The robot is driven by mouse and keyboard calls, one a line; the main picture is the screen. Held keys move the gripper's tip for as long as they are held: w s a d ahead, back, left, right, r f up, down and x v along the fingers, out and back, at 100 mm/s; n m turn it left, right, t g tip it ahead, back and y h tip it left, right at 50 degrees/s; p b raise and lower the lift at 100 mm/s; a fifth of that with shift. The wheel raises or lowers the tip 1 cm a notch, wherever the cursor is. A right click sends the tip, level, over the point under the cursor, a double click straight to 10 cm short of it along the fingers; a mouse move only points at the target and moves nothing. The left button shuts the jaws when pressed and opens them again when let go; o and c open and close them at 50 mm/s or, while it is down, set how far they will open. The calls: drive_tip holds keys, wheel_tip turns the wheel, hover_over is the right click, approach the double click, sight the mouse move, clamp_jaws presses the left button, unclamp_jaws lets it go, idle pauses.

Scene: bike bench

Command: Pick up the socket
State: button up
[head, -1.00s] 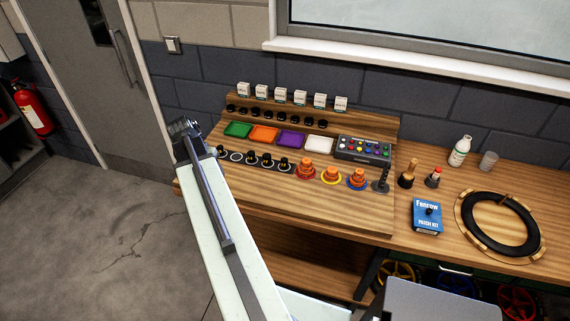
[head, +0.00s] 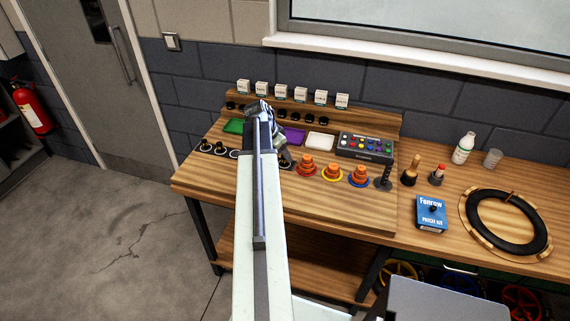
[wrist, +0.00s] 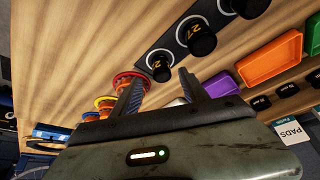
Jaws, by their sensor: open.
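The sockets are short black cylinders with yellow numbers, standing in a row on a dark strip. In the wrist view the end socket (wrist: 160,66) stands just beyond my gripper (wrist: 161,84), roughly between its fingertips. A second socket (wrist: 197,37) stands beside it, and part of another (wrist: 246,6) shows at the top edge. My gripper is open and empty, with no visible contact. In the head view the end socket (head: 286,165) shows just right of my arm; my gripper (head: 283,151) is over the row.
Orange stacked cones (head: 306,166) on coloured rings stand close right of the row. Behind it are trays, including purple (head: 294,136) and white (head: 319,142), and a button box (head: 366,147). A blue patch kit (head: 431,214) and a tyre (head: 507,222) lie right. The front board is clear.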

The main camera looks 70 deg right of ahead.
drive_tip(key=b+x, duration=0.1)
drive_tip(key=x, duration=0.1)
drive_tip(key=b+x, duration=0.1)
drive_tip(key=x, duration=0.1)
drive_tip(key=shift+w+d+f+b, duration=0.1)
drive_tip(key=shift+w+f+b, duration=0.1)
drive_tip(key=shift+b, duration=0.2)
drive_tip(key=shift+r, duration=0.2)
clamp_jaws()
